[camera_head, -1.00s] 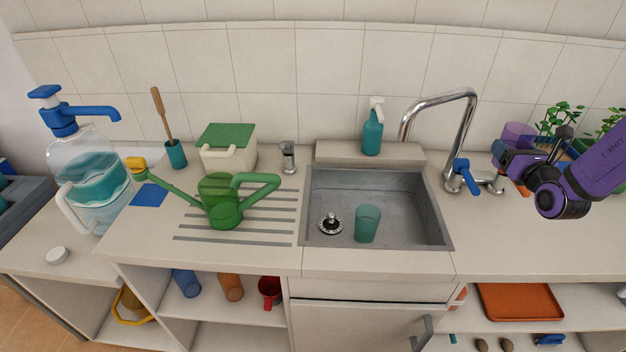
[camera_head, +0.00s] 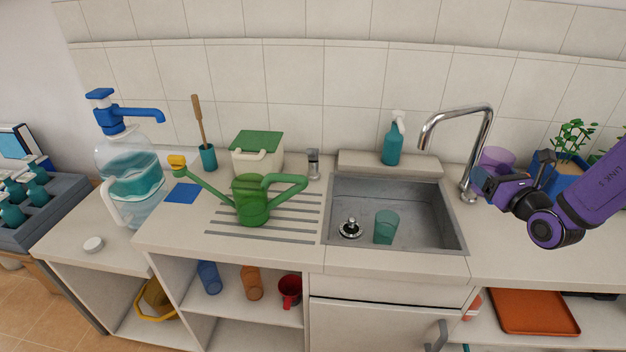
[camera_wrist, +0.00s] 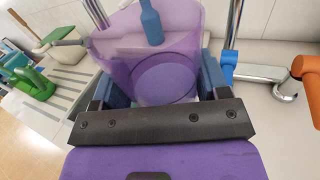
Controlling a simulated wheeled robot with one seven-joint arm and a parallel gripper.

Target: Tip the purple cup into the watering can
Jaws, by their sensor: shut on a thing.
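The purple see-through cup (camera_head: 497,158) is held near the tap, right of the sink, and looks about upright. It fills the upper middle of the wrist view (camera_wrist: 135,62). My gripper (camera_head: 508,182) is shut on it, with blue fingers on both sides of the cup in the wrist view (camera_wrist: 160,84). I cannot tell what the cup contains. The green watering can (camera_head: 252,205) stands on the ribbed drainboard left of the sink, well apart from my gripper. Its spout points left and its handle right. It also shows at the left of the wrist view (camera_wrist: 38,84).
The sink (camera_head: 345,195) holds a teal cup (camera_head: 386,228). The tall tap (camera_head: 487,135) stands between my gripper and the sink. A teal spray bottle (camera_head: 391,147) is behind the sink. A lidded bin (camera_head: 257,160) and a small shaker (camera_head: 313,165) stand behind the can.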

